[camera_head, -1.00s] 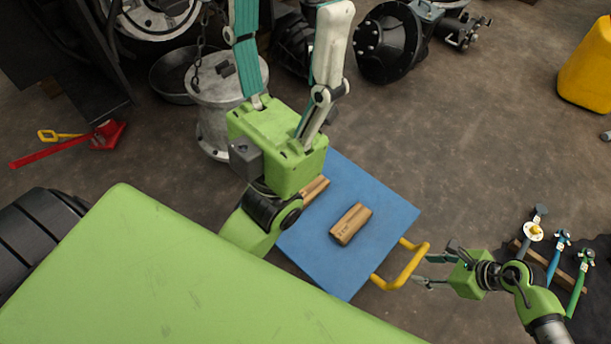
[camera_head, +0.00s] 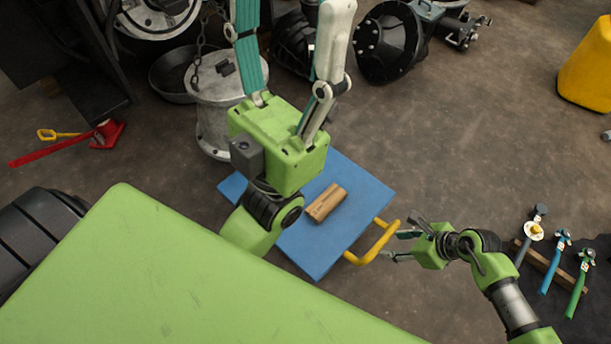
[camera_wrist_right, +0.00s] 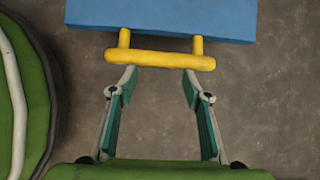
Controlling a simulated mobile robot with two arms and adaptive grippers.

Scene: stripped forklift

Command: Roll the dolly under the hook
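The dolly is a flat blue board (camera_head: 360,215) with a yellow handle (camera_head: 378,243) at its lower right edge, on the floor. A wooden block (camera_head: 326,203) lies on it. My right gripper (camera_head: 394,246) is open at the handle. In the right wrist view its spread fingertips (camera_wrist_right: 161,72) reach the near side of the yellow bar (camera_wrist_right: 160,59), not closed around it; contact is hard to tell. My left gripper (camera_head: 290,20) is open and empty, raised over the dolly's far left part and hiding some of it. A chain (camera_head: 197,45) hangs at upper left; I cannot make out a hook.
A grey metal drum (camera_head: 212,125) stands just behind the dolly. Dark machine parts (camera_head: 390,45) lie at the back. A yellow container (camera_head: 590,65) stands far right.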

